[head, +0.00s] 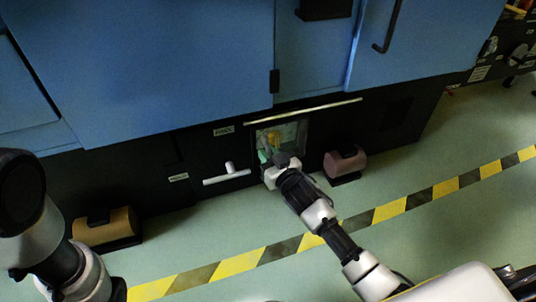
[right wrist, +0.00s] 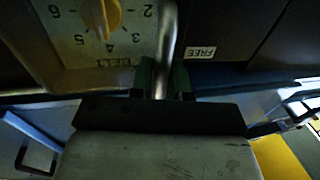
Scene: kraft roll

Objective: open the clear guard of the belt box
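The belt box (head: 302,128) is a pale recess in the machine's black base, with a yellow dial knob (head: 272,139) inside. In the right wrist view, the yellow knob (right wrist: 101,14) sits on a numbered plate marked BELT. The clear guard's pane cannot be made out, so I cannot tell how far it stands open. A round metal bar (right wrist: 166,45), seemingly the guard's handle, runs beside the plate. My right gripper (head: 269,157) is at the box's lower left; its green fingertips (right wrist: 162,80) are shut on the bar. My left gripper is outside the view.
A white T-shaped handle (head: 228,175) sticks out left of the box. A reddish roll-shaped thing (head: 345,162) is at right, a tan one (head: 105,228) at left. Blue panels (head: 150,60) rise above. The floor before the striped tape (head: 240,263) is clear.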

